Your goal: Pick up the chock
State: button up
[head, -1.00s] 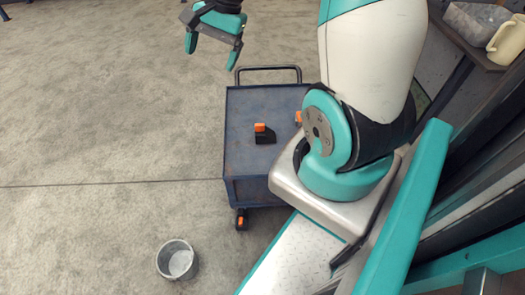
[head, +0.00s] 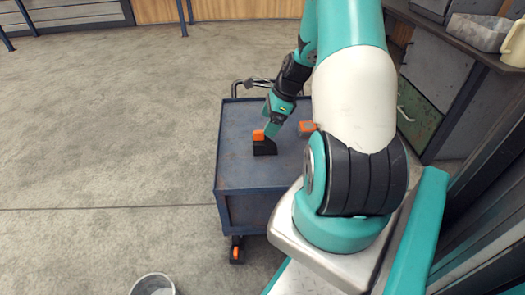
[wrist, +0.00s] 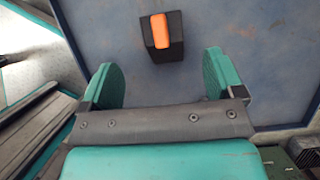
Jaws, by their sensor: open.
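The chock (head: 265,148) is a black wedge with an orange block on top. It sits on the blue cart's top (head: 245,175), and in the wrist view the chock (wrist: 174,46) is beyond the fingertips, roughly centred between them. My gripper (head: 272,128) reaches down over the cart, right by the chock in the head view. In the wrist view my gripper (wrist: 161,75) is open and empty, its two teal fingers spread wider than the chock. I cannot tell the exact height of the fingertips above the cart.
An orange item (head: 307,127) lies on the cart to the right, partly hidden by my arm. A black and orange part (head: 236,250) is at the cart's lower front corner. A metal bucket (head: 153,286) stands on the floor. A workbench (head: 440,45) is at right.

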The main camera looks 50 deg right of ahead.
aim_at(260, 140)
jog(key=b+x, duration=0.4)
jog(key=x, duration=0.4)
jog(key=shift+w+d, duration=0.1)
jog(key=shift+d, duration=0.05)
jog(key=shift+r, duration=0.1)
jog(key=c, duration=1.1)
